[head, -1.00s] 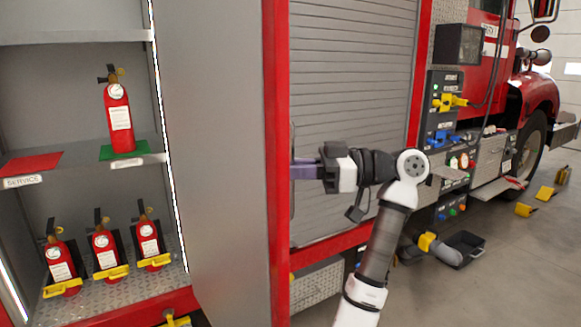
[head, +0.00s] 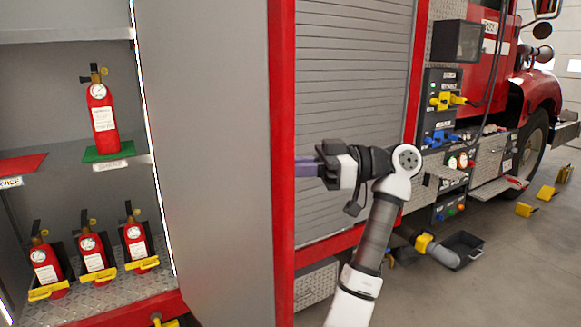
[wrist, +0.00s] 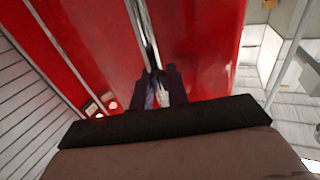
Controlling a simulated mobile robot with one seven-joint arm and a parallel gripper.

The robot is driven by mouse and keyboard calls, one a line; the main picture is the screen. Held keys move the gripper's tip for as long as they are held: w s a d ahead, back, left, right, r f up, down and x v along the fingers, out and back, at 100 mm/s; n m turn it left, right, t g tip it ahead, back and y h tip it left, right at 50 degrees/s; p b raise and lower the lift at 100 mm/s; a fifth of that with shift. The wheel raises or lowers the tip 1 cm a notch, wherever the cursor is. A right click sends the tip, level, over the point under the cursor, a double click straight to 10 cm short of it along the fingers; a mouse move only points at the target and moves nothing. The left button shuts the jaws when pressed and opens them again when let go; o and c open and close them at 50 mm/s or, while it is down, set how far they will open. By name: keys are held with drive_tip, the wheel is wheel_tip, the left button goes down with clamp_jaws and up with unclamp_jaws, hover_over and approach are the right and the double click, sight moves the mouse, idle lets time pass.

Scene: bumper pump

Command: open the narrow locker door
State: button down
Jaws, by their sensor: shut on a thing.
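The locker door (head: 222,150) stands open, swung out from the extinguisher compartment at the left of the head view. Its grey inner face and red free edge (head: 282,150) show there. My gripper (head: 303,167) is just beyond that edge, on the door's outer side, and its fingertips are partly hidden by the edge. In the wrist view the door's red outer face (wrist: 205,50) carries a long metal handle bar (wrist: 143,30). My gripper's fingers (wrist: 158,90) are shut on this bar.
Red extinguishers stand on the upper shelf (head: 137,162) and the compartment floor (head: 120,292). A closed grey roller shutter (head: 355,110) is behind the door. A pump panel (head: 442,150) and a black bin (head: 466,246) are to the right. Open floor (head: 500,290) lies at lower right.

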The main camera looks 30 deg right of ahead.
drive_tip(key=shift+r, duration=0.1)
drive_tip(key=c, duration=1.4)
unclamp_jaws()
drive_tip(key=shift+a, duration=0.15)
drive_tip(key=b+v, duration=0.2)
drive_tip(key=v, duration=1.2)
drive_tip(key=shift+b, duration=0.3)
drive_tip(key=shift+w, duration=0.1)
